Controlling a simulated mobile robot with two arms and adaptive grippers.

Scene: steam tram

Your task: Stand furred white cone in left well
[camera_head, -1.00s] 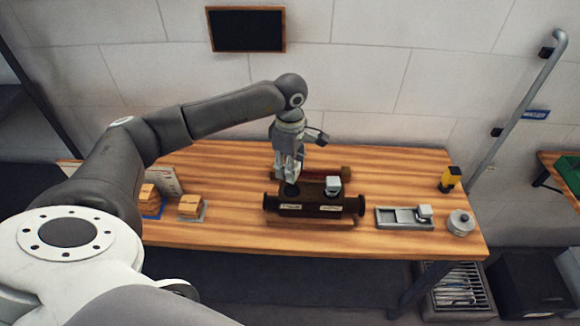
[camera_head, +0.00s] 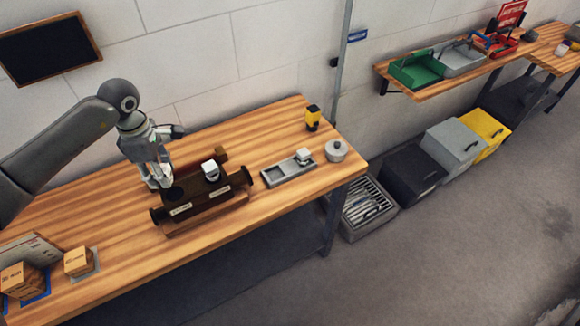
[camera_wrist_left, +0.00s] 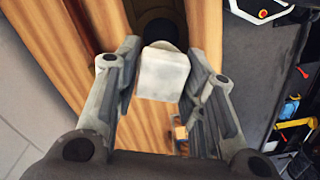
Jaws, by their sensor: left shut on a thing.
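My left gripper (camera_head: 160,181) is low over the left end of the dark brown block (camera_head: 205,199), beside the left well (camera_head: 175,193), a dark round opening. In the left wrist view, the gripper (camera_wrist_left: 165,88) is shut on a pale, whitish furred cone (camera_wrist_left: 163,72), which shows blocky from above. The dark well (camera_wrist_left: 158,32) shows just past the piece; I cannot tell whether they touch. In the head view the held cone blends with the fingers. Another white piece (camera_head: 211,170) stands in the block's right well. My right gripper is out of view.
A grey tray (camera_head: 274,177) with a white-topped piece (camera_head: 303,155), a round grey pot (camera_head: 336,151) and a yellow-black device (camera_head: 313,117) stand right of the block. Small boxes (camera_head: 78,262) sit at the near left. The table between is clear.

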